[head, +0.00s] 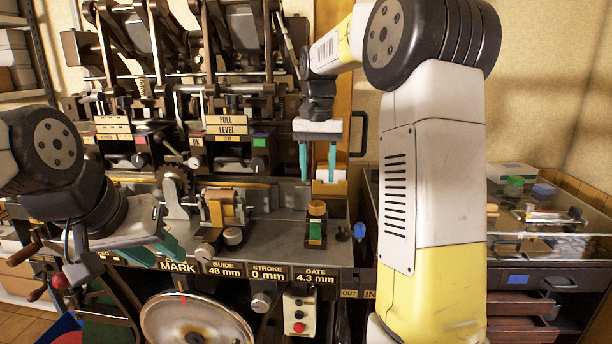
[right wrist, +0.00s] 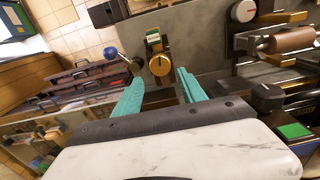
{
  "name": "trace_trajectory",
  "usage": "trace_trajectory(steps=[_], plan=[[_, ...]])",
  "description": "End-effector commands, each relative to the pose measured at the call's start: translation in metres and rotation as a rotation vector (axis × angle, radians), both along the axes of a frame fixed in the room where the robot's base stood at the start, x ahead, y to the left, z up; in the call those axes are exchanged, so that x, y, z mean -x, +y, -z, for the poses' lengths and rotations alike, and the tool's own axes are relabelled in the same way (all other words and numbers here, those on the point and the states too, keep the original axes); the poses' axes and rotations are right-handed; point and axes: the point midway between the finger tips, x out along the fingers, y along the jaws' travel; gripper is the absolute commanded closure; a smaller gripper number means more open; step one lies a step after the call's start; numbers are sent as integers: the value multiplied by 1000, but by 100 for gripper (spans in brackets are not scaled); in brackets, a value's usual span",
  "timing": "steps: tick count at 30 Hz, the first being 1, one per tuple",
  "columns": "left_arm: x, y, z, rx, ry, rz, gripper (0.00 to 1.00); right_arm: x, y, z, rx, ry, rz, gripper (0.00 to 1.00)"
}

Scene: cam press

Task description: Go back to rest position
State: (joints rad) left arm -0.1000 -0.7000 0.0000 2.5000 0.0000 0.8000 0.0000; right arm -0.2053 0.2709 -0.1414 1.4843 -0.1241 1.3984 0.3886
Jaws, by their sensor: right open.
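My right gripper (head: 318,160) hangs in the middle of the head view, teal fingers pointing down, apart and empty. It is above the press bed (head: 280,232), behind and above a small brass-knobbed post with a green face (head: 317,225). In the right wrist view its two teal fingers (right wrist: 163,95) are spread, with the brass knob (right wrist: 160,65) visible beyond them. My left gripper (head: 158,240) is at the lower left, in front of the bed's front edge. Its teal fingers show partly, and whether they are apart is unclear.
The cam press (head: 180,60) with levers fills the back left. Labels (head: 240,270) line its front edge above a large round disc (head: 195,318). A red-knobbed crank (head: 60,281) is near my left arm. A glass-topped cabinet with drawers (head: 530,270) stands at right.

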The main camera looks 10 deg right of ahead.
Motion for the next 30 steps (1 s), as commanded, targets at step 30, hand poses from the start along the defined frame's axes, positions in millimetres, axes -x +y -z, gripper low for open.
trace_trajectory(steps=[30], plan=[[0,0,0,0,0,0,64,235,20,20,-103,-553,-335,51]])
